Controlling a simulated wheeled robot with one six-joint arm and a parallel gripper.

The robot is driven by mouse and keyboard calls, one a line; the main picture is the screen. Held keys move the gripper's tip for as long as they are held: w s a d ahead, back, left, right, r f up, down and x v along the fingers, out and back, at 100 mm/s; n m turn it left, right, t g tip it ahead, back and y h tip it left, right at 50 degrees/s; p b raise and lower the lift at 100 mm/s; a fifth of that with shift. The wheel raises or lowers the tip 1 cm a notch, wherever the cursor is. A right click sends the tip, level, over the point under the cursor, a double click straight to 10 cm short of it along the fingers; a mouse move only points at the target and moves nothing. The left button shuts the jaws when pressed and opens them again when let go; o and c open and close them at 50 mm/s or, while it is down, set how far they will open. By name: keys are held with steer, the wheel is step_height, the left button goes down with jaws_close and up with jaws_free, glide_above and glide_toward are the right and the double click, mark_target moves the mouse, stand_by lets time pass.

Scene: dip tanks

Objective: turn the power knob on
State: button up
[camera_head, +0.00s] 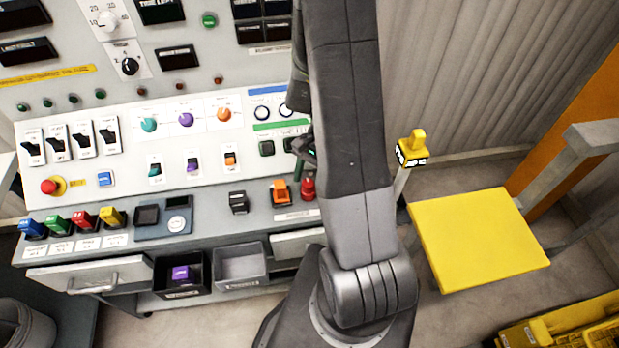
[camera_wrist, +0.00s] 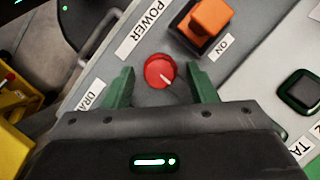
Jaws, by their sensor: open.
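A round red knob (camera_wrist: 159,71) with a white pointer line sits on the grey panel in the wrist view. Its pointer aims toward the lower right of that picture. A white POWER label (camera_wrist: 143,28) lies beside it. In the head view the red knob (camera_head: 307,188) is at the right end of the lower console. My gripper (camera_wrist: 162,82) is open, its green fingers on either side of the knob with gaps showing. I cannot tell how far above the panel the fingertips are. In the head view my arm partly hides the gripper (camera_head: 299,165).
An orange switch (camera_wrist: 207,17) with an ON label (camera_wrist: 222,45) is close to the knob. A black-framed button (camera_wrist: 300,88) is at right. A yellow table (camera_head: 478,238) and yellow-topped post (camera_head: 412,148) stand right of my arm.

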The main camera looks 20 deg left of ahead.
steer(key=shift+f, duration=0.2)
steer(key=c, duration=1)
